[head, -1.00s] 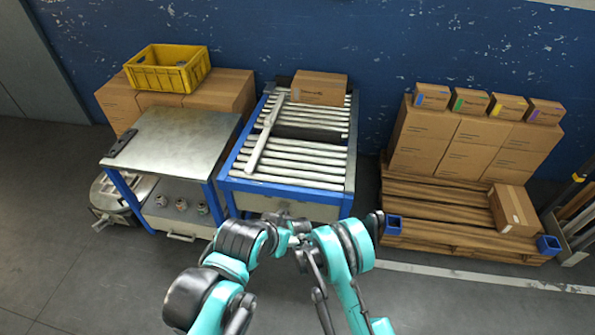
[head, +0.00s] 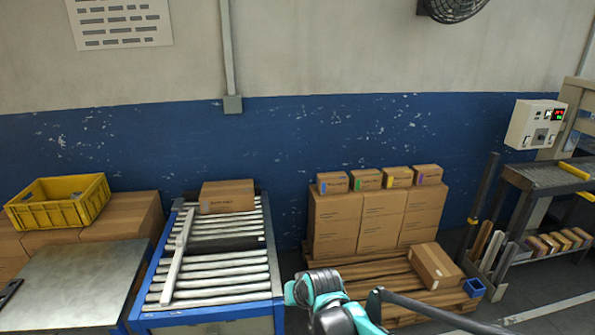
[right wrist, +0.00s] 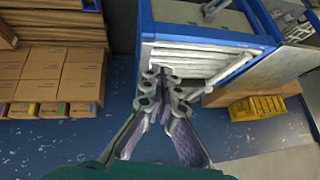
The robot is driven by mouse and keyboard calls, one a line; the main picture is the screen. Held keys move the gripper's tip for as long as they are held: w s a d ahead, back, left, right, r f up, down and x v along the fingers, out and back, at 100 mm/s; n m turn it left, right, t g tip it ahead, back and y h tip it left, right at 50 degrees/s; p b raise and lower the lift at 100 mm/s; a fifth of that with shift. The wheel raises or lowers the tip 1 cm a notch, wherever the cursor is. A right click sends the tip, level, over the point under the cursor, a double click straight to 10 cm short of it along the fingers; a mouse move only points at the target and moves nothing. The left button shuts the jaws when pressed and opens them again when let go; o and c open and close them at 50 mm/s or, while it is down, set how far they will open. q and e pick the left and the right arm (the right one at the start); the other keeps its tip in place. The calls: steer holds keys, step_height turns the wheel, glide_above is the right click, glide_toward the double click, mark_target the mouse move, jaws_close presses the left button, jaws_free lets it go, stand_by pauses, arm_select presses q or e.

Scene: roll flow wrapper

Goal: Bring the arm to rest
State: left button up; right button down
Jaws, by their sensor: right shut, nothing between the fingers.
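My right gripper (right wrist: 164,80) shows in the right wrist view, its two fingers drawn together with nothing between them. Behind its fingertips in that picture is the blue-framed roller conveyor (right wrist: 200,55); I see no contact with it. In the head view a teal and black arm section of mine (head: 330,302) rises from the bottom edge, in front of the pallet. My right fingers cannot be made out there. My left gripper is not in view.
The roller conveyor (head: 215,285) carries a carton (head: 227,197) and a loose bar (head: 177,258). A metal table (head: 75,285) and yellow crate (head: 60,200) stand left. A pallet (head: 395,285) with stacked cartons is right of the conveyor. A control box (head: 535,125) is far right.

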steer(key=s+d+r+m+h, duration=0.1)
steer(key=s+d+r+h, duration=0.2)
steer(key=s+d, duration=1.6)
steer(key=shift+s+d+r+t, duration=0.3)
steer(key=shift+s+t, duration=0.1)
steer(key=shift+s, duration=0.65)
